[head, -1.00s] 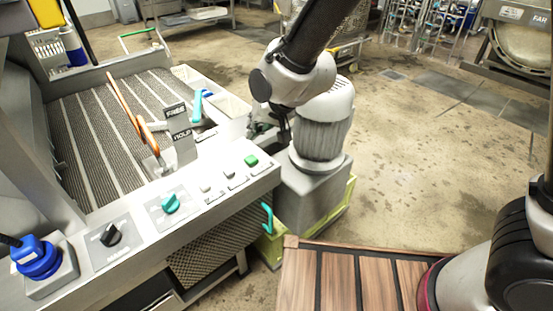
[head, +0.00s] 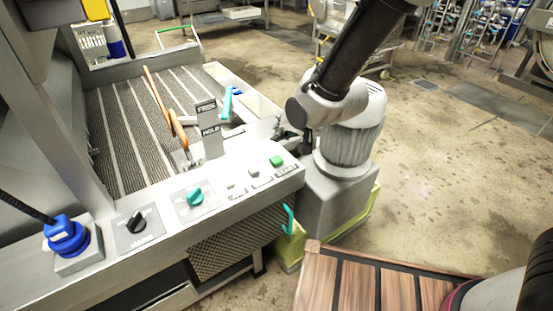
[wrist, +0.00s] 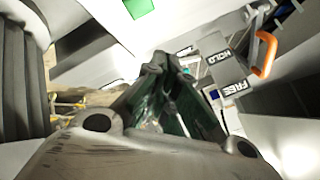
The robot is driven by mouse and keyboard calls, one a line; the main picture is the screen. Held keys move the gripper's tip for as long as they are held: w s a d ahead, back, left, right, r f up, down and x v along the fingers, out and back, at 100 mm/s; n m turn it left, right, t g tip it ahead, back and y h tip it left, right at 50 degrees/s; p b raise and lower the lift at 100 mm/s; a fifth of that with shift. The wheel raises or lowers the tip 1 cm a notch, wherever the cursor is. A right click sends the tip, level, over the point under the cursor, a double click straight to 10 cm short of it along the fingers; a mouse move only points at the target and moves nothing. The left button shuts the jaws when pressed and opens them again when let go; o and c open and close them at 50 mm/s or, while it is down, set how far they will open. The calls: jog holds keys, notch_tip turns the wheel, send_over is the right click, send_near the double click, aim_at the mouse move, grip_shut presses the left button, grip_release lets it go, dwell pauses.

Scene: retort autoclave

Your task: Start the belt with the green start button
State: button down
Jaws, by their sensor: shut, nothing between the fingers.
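The green start button (head: 277,161) is a small square cap at the right end of the sloped control panel (head: 237,222). It also shows at the top edge of the wrist view (wrist: 139,7), partly cut off. My gripper (head: 291,138) is just beyond the button, by the panel's far right corner, and mostly hidden by my arm. In the wrist view my gripper (wrist: 167,66) has its dark fingers brought together with nothing between them. The button lies beyond the fingertips there, up and to the left, and I see no contact.
The panel also carries a teal knob (head: 194,197), a black knob (head: 137,221), and a blue round control (head: 66,236). An orange-handled lever (head: 177,127) stands beside the FREE/HOLD plate (head: 208,128). The striped belt (head: 140,125) lies behind. A wooden slatted table (head: 362,285) stands in front.

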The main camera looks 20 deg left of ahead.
aim_at(279, 158)
jog(key=shift+f, duration=2.4)
jog(key=shift+f, duration=0.15)
jog(key=shift+f, duration=0.3)
